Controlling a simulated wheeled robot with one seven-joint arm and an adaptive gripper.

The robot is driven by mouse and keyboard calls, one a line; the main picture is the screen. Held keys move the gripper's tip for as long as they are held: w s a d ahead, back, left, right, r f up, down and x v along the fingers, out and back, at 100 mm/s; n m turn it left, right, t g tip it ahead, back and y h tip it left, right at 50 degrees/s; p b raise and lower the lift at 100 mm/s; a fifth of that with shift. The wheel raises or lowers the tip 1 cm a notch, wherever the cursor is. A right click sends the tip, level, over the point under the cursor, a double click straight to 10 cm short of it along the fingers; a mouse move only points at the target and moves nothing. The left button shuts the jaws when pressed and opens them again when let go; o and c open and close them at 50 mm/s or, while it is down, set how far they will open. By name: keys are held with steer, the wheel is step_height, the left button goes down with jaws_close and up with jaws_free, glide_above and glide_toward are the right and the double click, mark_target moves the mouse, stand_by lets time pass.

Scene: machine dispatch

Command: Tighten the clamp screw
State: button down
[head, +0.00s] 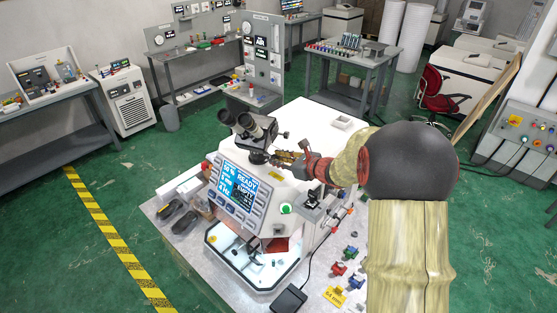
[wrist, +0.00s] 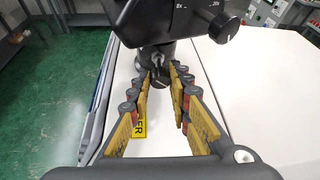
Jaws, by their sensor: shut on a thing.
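The microscope head (head: 254,127) with twin eyepieces stands on the white machine (head: 315,135). In the wrist view its dark body (wrist: 175,18) fills the top. Below it, a small dark knob, which looks like the clamp screw (wrist: 162,90), sticks out toward me. My gripper (wrist: 161,80) has its yellow-padded fingertips around this knob, one on each side, shut on it. In the head view my gripper (head: 274,158) reaches in from the right, level with the base of the microscope head. The contact itself is too small to see there.
A small joystick-like part (head: 312,199) stands below my arm. A yellow label (wrist: 139,129) lies below my left finger.

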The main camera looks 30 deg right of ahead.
steer(key=m+y, duration=0.2)
steer(key=shift+w+d+m+g, duration=0.1)
steer(key=shift+d+m+g, duration=0.1)
steer(key=shift+m+g, duration=0.2)
steer(key=m+y, duration=0.2)
steer(key=m, duration=0.1)
steer(key=shift+d+f+b, duration=0.15)
steer(key=shift+d+b, duration=0.05)
steer(key=shift+b, duration=0.15)
steer(key=m+y+b, duration=0.1)
steer(key=m, duration=0.1)
steer(key=m+y+b, duration=0.1)
steer(key=m, duration=0.1)
steer(key=shift+w+d+f+y, duration=0.1)
steer(key=shift+f+y, duration=0.1)
steer(key=shift+y, duration=0.2)
steer(key=shift+m+y+b, duration=0.6)
steer(key=shift+m+b, duration=0.35)
steer(key=shift+m, duration=0.45)
steer(key=c, duration=1.6)
jaws_free()
steer(key=shift+c, duration=0.2)
steer(key=shift+d, duration=0.1)
